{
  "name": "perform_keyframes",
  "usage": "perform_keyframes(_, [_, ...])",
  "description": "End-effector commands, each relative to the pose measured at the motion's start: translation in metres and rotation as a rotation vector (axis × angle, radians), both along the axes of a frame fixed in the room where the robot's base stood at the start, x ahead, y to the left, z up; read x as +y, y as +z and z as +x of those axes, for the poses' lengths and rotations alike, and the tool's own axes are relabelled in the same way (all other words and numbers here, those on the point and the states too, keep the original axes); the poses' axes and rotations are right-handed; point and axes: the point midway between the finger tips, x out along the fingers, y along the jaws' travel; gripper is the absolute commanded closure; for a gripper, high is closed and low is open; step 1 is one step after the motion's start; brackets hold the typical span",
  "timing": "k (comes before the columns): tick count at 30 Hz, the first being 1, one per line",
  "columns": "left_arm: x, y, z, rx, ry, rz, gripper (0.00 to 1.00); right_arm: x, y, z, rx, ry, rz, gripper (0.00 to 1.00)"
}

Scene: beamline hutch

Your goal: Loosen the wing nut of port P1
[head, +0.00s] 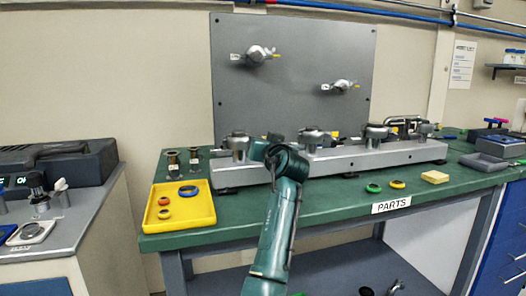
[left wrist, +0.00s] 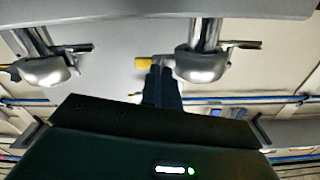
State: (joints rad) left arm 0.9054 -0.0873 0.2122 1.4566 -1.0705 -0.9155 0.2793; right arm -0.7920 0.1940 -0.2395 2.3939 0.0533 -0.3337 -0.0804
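Several silver clamped ports stand in a row on a long grey rail (head: 370,158) on the green bench. Two more ports, an upper left one (head: 258,53) and a lower right one (head: 342,86), are on the upright grey panel. I cannot read which is P1. My left arm covers the space right of the leftmost rail port (head: 237,143), and its fingertips are hidden there. In the left wrist view the dark fingers of my left gripper (left wrist: 158,68) are close together beside a yellow wing-nut-like piece (left wrist: 143,63) of the nearest port (left wrist: 200,66). I cannot tell whether they grip it. My right gripper is not in view.
A yellow tray (head: 180,222) with rings stands at the bench's left end, with small dark fittings (head: 173,160) behind it. Green and yellow rings (head: 373,188) and a tan block (head: 435,177) lie near the PARTS label (head: 391,204). A grey cart (head: 80,225) stands left.

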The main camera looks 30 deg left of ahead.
Motion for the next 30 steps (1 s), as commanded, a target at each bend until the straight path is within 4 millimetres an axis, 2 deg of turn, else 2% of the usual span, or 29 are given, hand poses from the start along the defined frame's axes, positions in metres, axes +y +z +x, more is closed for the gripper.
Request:
perform_keyframes(10, [0.0011,0.0024,-0.0005,-0.112,0.0,-0.09,1.0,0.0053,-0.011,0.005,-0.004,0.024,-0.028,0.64])
perform_keyframes(26, [0.0018,0.0042,-0.0008,-0.132,0.0,-0.104,1.0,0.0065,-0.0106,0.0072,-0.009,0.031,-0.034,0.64])
perform_keyframes(30, [0.0017,0.0042,-0.0009,-0.132,0.0,-0.104,0.88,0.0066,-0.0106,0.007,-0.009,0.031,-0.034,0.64])
